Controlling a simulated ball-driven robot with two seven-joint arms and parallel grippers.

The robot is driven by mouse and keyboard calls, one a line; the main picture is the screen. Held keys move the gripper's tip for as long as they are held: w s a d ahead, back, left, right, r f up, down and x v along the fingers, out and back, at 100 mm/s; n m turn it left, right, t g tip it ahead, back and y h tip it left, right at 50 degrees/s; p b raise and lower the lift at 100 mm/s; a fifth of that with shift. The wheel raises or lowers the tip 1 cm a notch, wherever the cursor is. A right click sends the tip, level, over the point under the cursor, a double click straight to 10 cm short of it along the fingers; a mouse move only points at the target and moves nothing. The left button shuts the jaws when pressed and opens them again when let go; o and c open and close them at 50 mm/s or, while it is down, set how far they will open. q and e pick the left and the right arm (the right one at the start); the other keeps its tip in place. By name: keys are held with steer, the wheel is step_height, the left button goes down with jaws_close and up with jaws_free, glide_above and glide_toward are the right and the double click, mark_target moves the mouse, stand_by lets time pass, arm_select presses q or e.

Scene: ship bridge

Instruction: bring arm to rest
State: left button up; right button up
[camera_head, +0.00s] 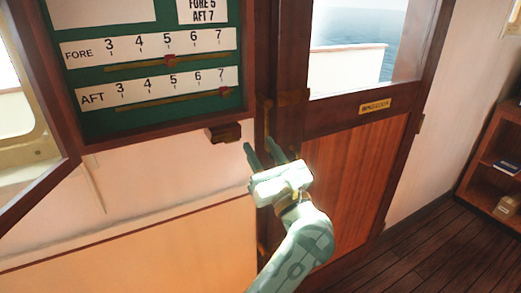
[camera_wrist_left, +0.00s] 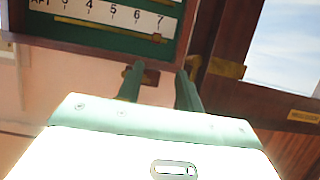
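My left gripper (camera_head: 262,150) reaches up from the bottom of the head view, in front of the wall and door frame, below and right of the draft board. Its two fingers are apart with nothing between them. In the left wrist view the fingers (camera_wrist_left: 160,72) also stand apart, below the board's lower edge. The green draft board (camera_head: 90,134) has a FORE slider (camera_head: 170,61) near 5 and an AFT slider (camera_head: 223,91) near 7. A card (camera_head: 202,10) reads FORE 5, AFT 7. My right gripper is not in view.
A small wooden block (camera_head: 222,133) juts out under the board's frame, close to the fingers. A wooden door (camera_head: 345,180) with a window and brass plate (camera_head: 375,106) is to the right. A bookshelf (camera_head: 490,170) stands far right. The floor (camera_head: 430,245) before it is clear.

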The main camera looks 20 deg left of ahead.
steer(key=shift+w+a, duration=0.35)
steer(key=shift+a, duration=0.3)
